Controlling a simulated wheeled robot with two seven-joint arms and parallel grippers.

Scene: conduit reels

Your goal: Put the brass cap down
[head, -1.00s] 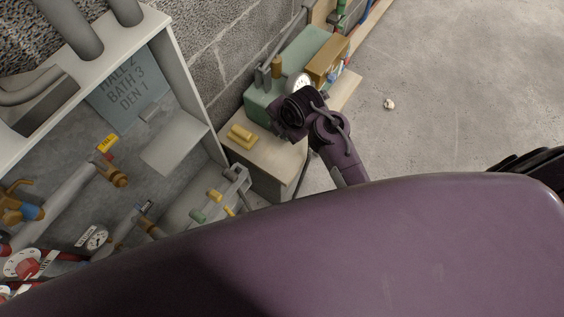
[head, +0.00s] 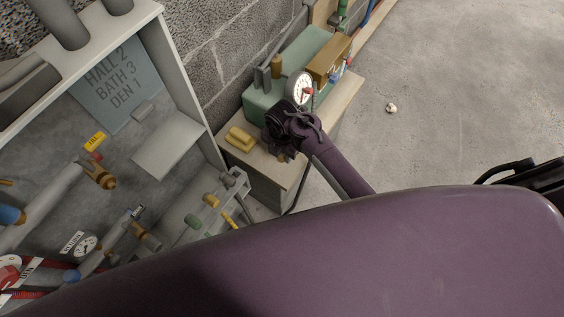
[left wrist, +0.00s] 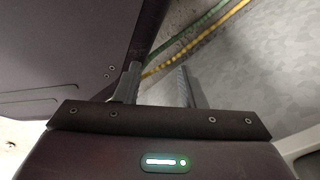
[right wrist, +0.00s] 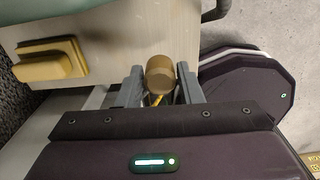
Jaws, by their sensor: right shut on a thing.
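The brass cap (right wrist: 160,70) is a short brown-gold cylinder in the right wrist view. My right gripper (right wrist: 161,84) is shut on it, with one grey finger on each side. In the head view my right gripper (head: 282,153) is over the near part of the pale bench (head: 291,173), and the wrist hides most of the cap. I cannot tell whether the cap touches the bench top. In the left wrist view my left gripper (left wrist: 158,86) has its fingers apart with nothing between them.
A yellow block (head: 240,138) lies on the bench left of my right gripper. A green machine with a white dial (head: 299,88) stands behind it. An open grey cabinet (head: 187,95) with pipes and valves is at left.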

